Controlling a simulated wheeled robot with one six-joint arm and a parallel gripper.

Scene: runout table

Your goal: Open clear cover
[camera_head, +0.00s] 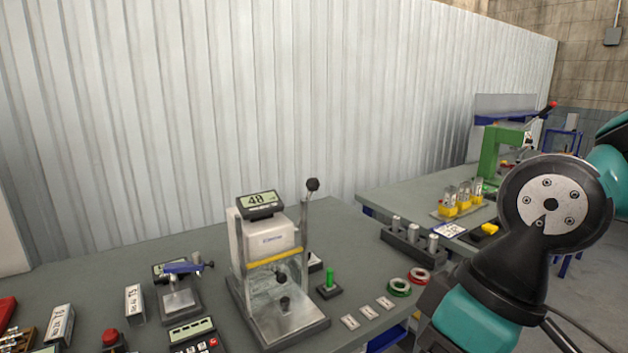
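A press-like device (268,238) with a white head, a display reading 40 and a yellow stripe stands on the grey table, left of centre. A clear cover (262,288) seems to sit at its front below the yellow stripe; its edges are faint, and it looks shut. Dark knobs (284,303) show at the front of the device; I cannot tell which belongs to the cover. A lever with a dark ball (313,185) rises on the device's right. My arm reaches in from the right, well apart from the device. My gripper and its fingertips are not in view.
A green-pegged block (329,287), red and green rings (399,287) and small plates (367,311) lie right of the device. A small blue-topped fixture (181,290) and a keypad unit (192,336) stand left. A corrugated wall (200,120) is behind.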

